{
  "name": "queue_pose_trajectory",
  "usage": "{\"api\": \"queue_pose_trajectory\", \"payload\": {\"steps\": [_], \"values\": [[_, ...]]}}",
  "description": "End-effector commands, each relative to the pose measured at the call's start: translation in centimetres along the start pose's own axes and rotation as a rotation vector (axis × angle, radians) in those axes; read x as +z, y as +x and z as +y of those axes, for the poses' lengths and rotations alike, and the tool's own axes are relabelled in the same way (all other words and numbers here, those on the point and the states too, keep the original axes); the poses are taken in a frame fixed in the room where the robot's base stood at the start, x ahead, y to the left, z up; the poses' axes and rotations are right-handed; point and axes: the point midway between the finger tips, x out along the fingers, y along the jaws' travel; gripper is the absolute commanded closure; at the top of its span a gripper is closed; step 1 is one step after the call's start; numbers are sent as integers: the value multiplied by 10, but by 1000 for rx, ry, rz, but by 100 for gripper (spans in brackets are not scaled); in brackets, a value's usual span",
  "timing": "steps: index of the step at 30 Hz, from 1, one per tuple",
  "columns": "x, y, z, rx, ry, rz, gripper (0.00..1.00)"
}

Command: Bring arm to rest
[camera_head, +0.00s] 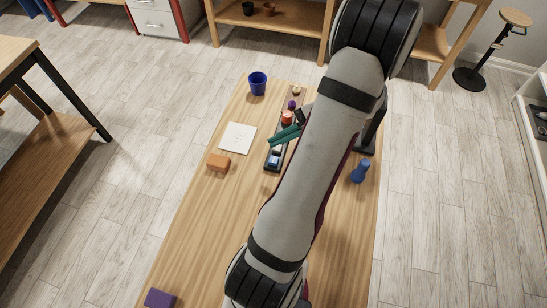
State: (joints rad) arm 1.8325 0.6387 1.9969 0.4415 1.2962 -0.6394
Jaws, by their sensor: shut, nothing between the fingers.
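My arm reaches from the bottom middle of the view up to a dark joint at the top, and its underside is mostly hidden. My gripper (273,140) pokes out to the left from behind the arm, with two teal fingers close together. It is shut and empty. It shows over the middle of a dark narrow tray (268,166) on the wooden table (205,225). I cannot tell its height above the tray. An orange-red item (287,117) and a light blue item (274,160) show at the tray.
A blue pot (257,83), white square (238,138), orange block (218,162), purple block (159,298) and blue dumbbell-like item (361,171) are on the table. A small purple item (291,104) is near the tray. The table's front left is mostly clear.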

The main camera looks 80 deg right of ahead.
Motion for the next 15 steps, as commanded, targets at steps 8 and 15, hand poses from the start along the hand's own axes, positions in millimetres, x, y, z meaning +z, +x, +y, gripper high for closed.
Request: {"api": "queue_pose_trajectory", "payload": {"steps": [8,15], "values": [[0,0,0,0,0,0,100],[8,4,-6,22,-23,-11,100]]}}
